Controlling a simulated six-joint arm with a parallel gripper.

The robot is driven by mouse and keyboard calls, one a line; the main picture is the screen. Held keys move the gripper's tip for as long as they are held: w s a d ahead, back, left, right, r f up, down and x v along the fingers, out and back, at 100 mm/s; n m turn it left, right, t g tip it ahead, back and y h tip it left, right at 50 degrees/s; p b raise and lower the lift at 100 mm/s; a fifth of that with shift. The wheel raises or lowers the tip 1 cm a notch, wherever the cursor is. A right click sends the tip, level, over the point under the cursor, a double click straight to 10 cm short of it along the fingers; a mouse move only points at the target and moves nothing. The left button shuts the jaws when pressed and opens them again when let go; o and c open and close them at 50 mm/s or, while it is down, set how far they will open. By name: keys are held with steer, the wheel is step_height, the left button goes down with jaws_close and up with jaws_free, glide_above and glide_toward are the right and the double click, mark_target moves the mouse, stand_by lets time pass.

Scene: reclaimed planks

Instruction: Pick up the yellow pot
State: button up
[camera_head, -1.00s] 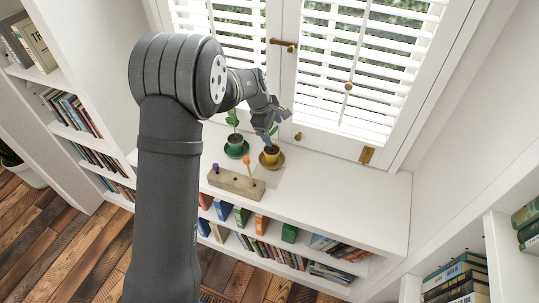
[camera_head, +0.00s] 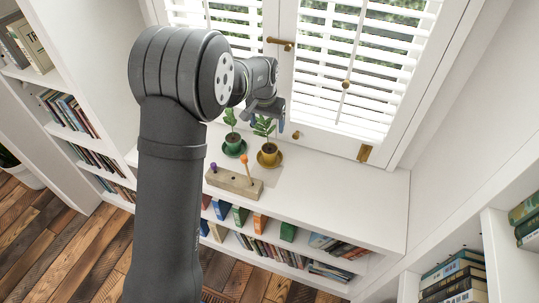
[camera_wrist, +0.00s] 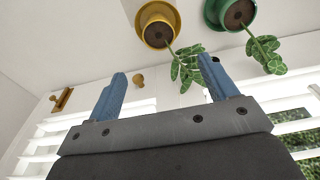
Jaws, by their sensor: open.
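The yellow pot (camera_head: 269,157) stands upright on a yellow saucer (camera_head: 281,160) on the white shelf top below the window. A leafy green plant grows from it. In the wrist view the pot (camera_wrist: 157,17) is at the top middle, with dark soil inside and its plant leaning down toward the fingers. My gripper (camera_head: 268,121) is open and empty, above and near the pot's plant in the head view. Its two blue fingers (camera_wrist: 164,68) stand apart in the wrist view, and the pot is beyond their tips, not between them.
A green pot (camera_head: 234,150) with a plant stands close left of the yellow pot. A wooden block (camera_head: 232,183) with a purple peg and an orange-topped peg stands in front. Shuttered windows (camera_head: 340,70) with brass handles are behind. The shelf top at right is clear.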

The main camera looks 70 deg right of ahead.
mark_target(270, 149)
steer(key=f, duration=0.5)
steer(key=d+f, duration=0.1)
steer(key=f, duration=0.9)
steer(key=shift+s+d, duration=0.15)
steer(key=shift+d, duration=0.25)
steer(key=c, duration=1.3)
steer(key=shift+r, duration=0.1)
step_height(270, 149, up, 4)
steer(key=shift+s+a+r, duration=0.75)
steer(key=shift+s+r, duration=0.9)
steer(key=shift+s, duration=0.15)
steer(key=shift+s+a+r, duration=0.75)
steer(key=shift+s+r, duration=0.9)
steer(key=shift+s, duration=0.1)
steer(key=shift+s+a+r, duration=0.75)
steer(key=shift+s+r, duration=0.9)
steer(key=shift+s, duration=0.15)
